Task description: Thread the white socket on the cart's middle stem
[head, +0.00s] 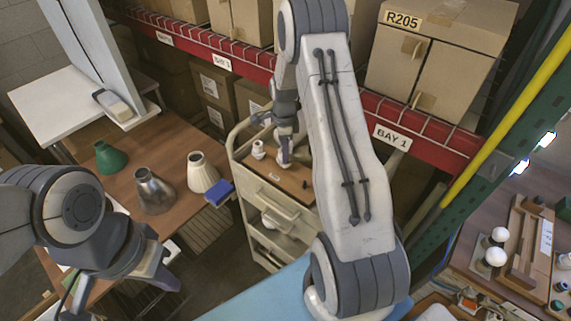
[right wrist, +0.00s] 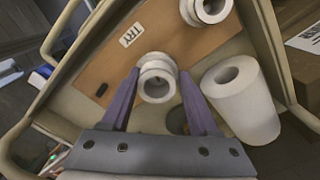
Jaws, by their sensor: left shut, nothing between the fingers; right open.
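The cart (head: 240,170) stands at the centre of the head view with a brown board on top. My right gripper (head: 285,160) is low over the board, its fingers pointing down. In the right wrist view its open fingers (right wrist: 159,76) stand on either side of a white ringed socket (right wrist: 156,68), with gaps visible. A second white ringed piece (head: 258,149) stands to the left on the board; it also shows in the right wrist view (right wrist: 212,8). I cannot tell which stem, if any, is inside the socket. My left gripper (head: 165,277) is shut and empty at the lower left, away from the cart.
A white hollow cylinder (right wrist: 242,98) stands beside the right gripper's fingers. A small black peg (right wrist: 101,90) and a label (right wrist: 131,35) are on the board. A table with green (head: 110,157), metallic (head: 155,192) and cream (head: 202,173) shades is left of the cart.

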